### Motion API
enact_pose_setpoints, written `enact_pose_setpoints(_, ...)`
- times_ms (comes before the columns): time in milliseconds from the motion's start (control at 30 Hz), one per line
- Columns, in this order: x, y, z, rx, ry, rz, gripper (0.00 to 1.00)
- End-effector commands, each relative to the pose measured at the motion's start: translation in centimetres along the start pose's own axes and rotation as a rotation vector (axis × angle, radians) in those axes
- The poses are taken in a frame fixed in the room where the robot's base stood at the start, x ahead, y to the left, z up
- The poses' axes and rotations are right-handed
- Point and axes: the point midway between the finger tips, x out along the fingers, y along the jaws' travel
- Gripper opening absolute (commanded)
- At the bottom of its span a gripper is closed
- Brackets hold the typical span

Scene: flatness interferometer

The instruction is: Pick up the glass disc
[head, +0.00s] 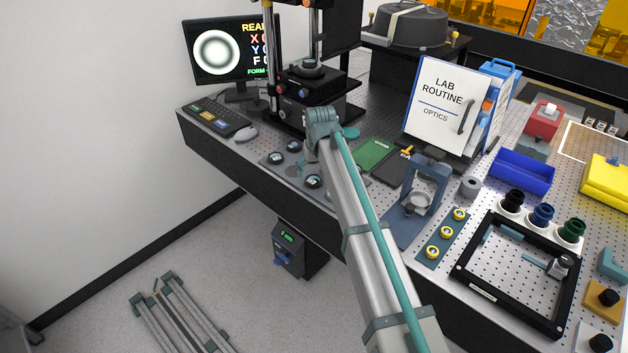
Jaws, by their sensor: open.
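My arm (361,235) reaches up the picture from the lower right and crosses the bench's front edge. Its teal end joint (322,122) is over the tray in front of the interferometer. I cannot make out my gripper's fingers; they seem hidden behind the arm. A grey tray (292,180) at the bench's front edge holds several dark round pieces, one at its left (275,158) and one nearer (313,181). The arm hides part of this tray. I cannot tell which piece is the glass disc.
The interferometer (305,100) stands behind the arm's end, with a monitor (226,50) and keyboard (214,119) to its left. Right of the arm are a lab binder (440,105), a plate with yellow rings (445,237), a black frame (508,308) and a blue bin (521,175).

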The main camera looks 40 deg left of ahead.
Motion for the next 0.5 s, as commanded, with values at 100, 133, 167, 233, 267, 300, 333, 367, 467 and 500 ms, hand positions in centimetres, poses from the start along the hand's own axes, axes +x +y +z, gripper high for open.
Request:
enact_pose_setpoints(100, 0.5, 0.0, -0.1, 0.0, -0.001, 0.0, 0.86)
enact_pose_setpoints(133, 0.7, 0.0, -0.1, 0.0, -0.001, 0.0, 0.86)
enact_pose_setpoints(167, 1.0, 0.0, -0.1, 0.0, -0.001, 0.0, 0.86)
enact_pose_setpoints(233, 1.7, 0.0, -0.1, 0.0, -0.002, 0.0, 0.86)
enact_pose_setpoints(267, 2.1, 0.0, -0.2, 0.0, -0.002, 0.0, 0.86)
enact_pose_setpoints(300, 2.5, 0.1, -0.2, 0.0, -0.002, 0.0, 0.86)
enact_pose_setpoints(333, 3.0, 0.1, -0.2, 0.0, -0.002, 0.0, 0.86)
enact_pose_setpoints(367, 3.5, 0.1, -0.2, 0.0, -0.002, 0.0, 0.86)
enact_pose_setpoints(467, 4.5, 0.1, -0.1, 0.0, -0.001, 0.0, 0.86)
enact_pose_setpoints(500, 4.8, 0.1, -0.1, 0.0, 0.0, 0.0, 0.86)
